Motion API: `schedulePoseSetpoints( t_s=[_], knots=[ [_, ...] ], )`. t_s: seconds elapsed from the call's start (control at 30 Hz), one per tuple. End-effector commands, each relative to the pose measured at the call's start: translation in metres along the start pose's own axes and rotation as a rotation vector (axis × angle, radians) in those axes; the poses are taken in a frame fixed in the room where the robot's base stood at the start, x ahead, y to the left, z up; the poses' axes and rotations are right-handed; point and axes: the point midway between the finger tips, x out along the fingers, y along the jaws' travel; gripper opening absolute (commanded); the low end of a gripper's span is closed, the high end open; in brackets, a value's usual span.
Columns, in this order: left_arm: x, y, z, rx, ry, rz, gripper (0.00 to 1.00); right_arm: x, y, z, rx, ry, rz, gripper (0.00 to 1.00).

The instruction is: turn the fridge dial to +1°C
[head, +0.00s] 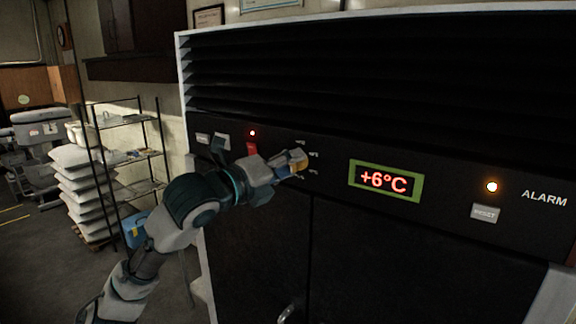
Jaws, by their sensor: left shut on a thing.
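The fridge (450,262) is a large dark cabinet with a control panel across its front. Its green-framed display (386,181) reads +6°C in red. My left gripper (293,162) is at the panel, left of the display, over the spot ringed by small white temperature marks (313,154). It is shut on the fridge dial, which the fingers almost wholly hide, so I cannot read where the dial points. My right gripper is not in view.
A red switch (251,149) and a small red light sit left of the dial. A lit orange lamp (491,187), the ALARM label and a grey reset button (484,213) are at the right. A wire shelf (125,155) and stacked white sacks (80,185) stand at the left.

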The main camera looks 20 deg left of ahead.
Motion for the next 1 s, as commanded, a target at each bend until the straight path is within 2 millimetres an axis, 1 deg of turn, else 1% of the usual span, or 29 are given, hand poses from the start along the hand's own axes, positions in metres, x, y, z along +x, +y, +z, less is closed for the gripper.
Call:
schedulePoseSetpoints(
  t_s=[0.03,0.17,0.2,0.27,0.3,0.57,0.67,0.77,1.0],
  knots=[
    [0.004,0.007,-0.007,-0.001,0.015,0.018,0.07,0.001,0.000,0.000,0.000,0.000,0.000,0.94],
    [0.004,0.007,-0.007,-0.001,0.016,0.018,0.07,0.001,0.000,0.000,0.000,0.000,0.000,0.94],
    [0.004,0.007,-0.007,-0.001,0.015,0.018,0.46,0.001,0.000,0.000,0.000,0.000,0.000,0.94],
    [0.004,0.007,-0.006,-0.001,0.014,0.017,0.61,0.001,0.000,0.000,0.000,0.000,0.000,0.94],
    [0.004,0.006,-0.006,-0.001,0.013,0.015,0.67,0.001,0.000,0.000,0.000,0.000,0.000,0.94],
    [0.000,0.003,-0.003,0.000,0.006,0.008,0.67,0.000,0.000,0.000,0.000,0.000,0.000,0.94],
    [-0.005,0.002,-0.002,0.001,0.003,0.006,0.67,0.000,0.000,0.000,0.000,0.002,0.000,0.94],
    [-0.019,0.002,-0.001,0.002,0.002,0.006,0.67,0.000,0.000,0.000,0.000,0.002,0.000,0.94],
    [-0.072,0.004,-0.001,0.001,0.003,0.009,0.67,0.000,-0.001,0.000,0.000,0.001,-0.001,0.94]
  ],
)
